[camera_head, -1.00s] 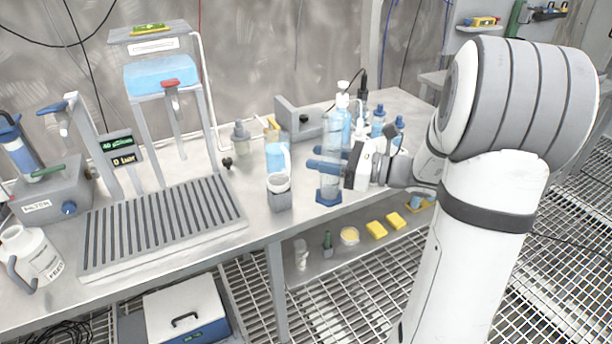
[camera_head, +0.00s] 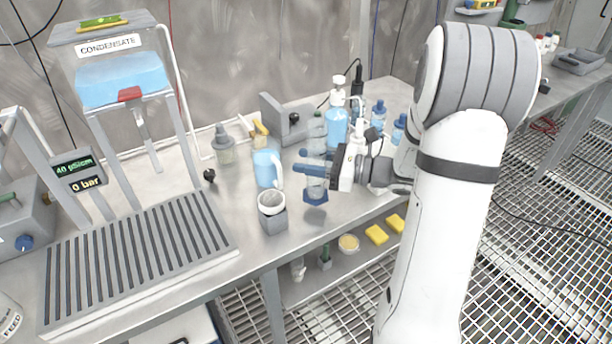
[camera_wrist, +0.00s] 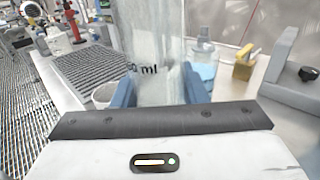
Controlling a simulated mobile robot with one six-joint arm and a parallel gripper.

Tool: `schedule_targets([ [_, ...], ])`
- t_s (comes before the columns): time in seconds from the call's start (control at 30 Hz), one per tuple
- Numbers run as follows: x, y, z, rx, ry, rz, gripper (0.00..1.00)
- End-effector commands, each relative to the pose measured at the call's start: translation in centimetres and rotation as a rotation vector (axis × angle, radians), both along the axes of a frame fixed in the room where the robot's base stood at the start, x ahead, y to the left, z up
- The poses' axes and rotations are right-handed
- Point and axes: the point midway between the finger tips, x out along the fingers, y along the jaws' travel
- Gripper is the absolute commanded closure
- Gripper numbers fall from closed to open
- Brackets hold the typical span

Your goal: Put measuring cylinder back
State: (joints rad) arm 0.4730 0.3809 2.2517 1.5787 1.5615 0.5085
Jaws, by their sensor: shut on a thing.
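The measuring cylinder (camera_head: 316,189) is clear, with a blue base. It is upright in my gripper (camera_head: 308,168), whose blue fingers are shut around its body. A dark shadow on the bench below the base suggests the cylinder is held a little above the bench top. In the wrist view the clear cylinder (camera_wrist: 152,38), with "ml" printed on it, stands between the blue fingers of my gripper (camera_wrist: 160,90). Its base is hidden there.
On the steel bench (camera_head: 215,270), a white cup in a grey holder (camera_head: 272,212) and a blue-filled jug (camera_head: 265,170) stand left of the cylinder. Several bottles (camera_head: 337,125) crowd behind it. A slatted drain rack (camera_head: 140,255) lies at left. Bare bench lies in front.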

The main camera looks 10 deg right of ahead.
Motion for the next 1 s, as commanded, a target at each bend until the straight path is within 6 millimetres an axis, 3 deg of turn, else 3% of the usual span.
schedule_targets([
  [0.23, 0.0, 0.1, -3.3, 0.001, 0.003, 0.002, 0.86],
  [0.6, 0.0, 0.2, -3.8, 0.0, -0.001, 0.003, 0.86],
  [0.63, 0.0, 0.2, -3.8, 0.0, -0.001, 0.003, 0.6],
  [0.9, 0.0, 0.2, -3.7, 0.0, -0.001, 0.004, 0.39],
  [1.0, 0.0, 0.2, -3.7, 0.0, -0.001, 0.004, 0.39],
])
